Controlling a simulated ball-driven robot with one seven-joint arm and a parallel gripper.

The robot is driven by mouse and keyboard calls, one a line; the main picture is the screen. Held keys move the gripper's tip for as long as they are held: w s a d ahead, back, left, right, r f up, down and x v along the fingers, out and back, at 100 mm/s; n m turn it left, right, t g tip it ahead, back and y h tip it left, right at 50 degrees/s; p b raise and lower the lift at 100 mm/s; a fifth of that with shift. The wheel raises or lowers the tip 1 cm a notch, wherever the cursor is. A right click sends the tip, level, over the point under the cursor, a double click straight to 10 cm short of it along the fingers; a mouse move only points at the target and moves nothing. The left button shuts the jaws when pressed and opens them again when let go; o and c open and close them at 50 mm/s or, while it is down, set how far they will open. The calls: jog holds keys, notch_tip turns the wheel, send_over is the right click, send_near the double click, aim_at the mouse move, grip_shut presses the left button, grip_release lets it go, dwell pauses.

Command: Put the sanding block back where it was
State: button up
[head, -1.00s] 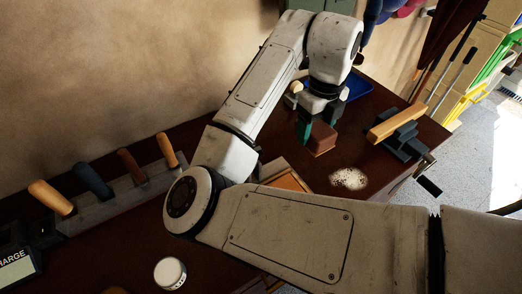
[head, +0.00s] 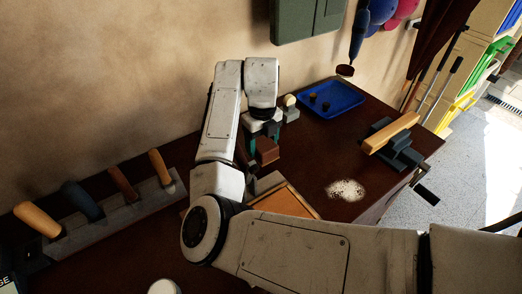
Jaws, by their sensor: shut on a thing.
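The sanding block (head: 267,151), a small reddish-brown block, is at the back middle of the bench in the head view. My gripper (head: 266,138) points down over it, with its teal fingers shut on the block. The wrist and fingers hide part of the block's top. I cannot tell whether its underside touches the bench or hangs just above it. A patch of pale dust (head: 345,189) lies on the bench to the right of the block.
A blue tray (head: 345,97) with small dark pieces stands behind right. A vise holding a wooden bar (head: 391,132) is at the right edge. An orange-topped wooden box (head: 285,201) is in front of the block. A rack of handled tools (head: 112,213) stands left.

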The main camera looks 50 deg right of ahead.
aim_at(261, 140)
jog(key=shift+w+f, duration=0.25)
jog(key=shift+f, duration=1.55)
jog(key=shift+f, duration=0.15)
jog(key=o, duration=1.1)
notch_tip(261, 140, up, 12)
jog(key=shift+r, duration=0.2)
